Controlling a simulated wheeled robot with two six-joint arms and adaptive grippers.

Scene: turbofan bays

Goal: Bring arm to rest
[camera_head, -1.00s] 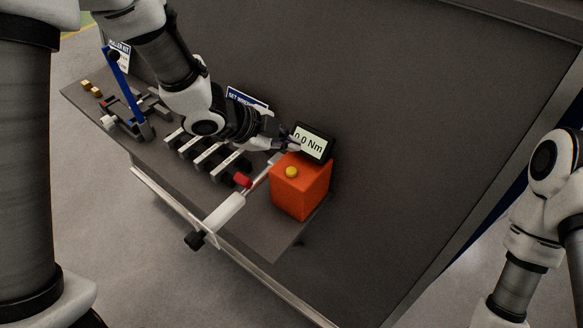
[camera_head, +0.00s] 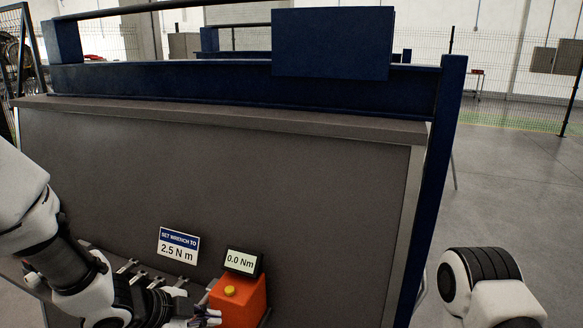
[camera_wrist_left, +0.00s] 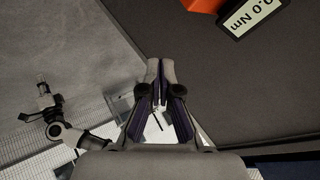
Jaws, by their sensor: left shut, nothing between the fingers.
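My left arm comes in from the left in the head view, and its gripper (camera_head: 206,318) is low at the bottom edge, beside the orange box (camera_head: 238,302). In the left wrist view the two fingers of this gripper (camera_wrist_left: 161,66) are together with nothing between them. The orange box has a yellow button on top. My right arm (camera_head: 485,285) shows at the lower right of the head view; its gripper is outside that picture.
A display (camera_head: 241,262) reading 0.0 Nm stands behind the box. A sign (camera_head: 178,246) reads "SET WRENCH TO 2.5 N m". The grey panel (camera_head: 300,190) rises behind them, with a blue frame post (camera_head: 440,170) at its right. Open floor lies right of the post.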

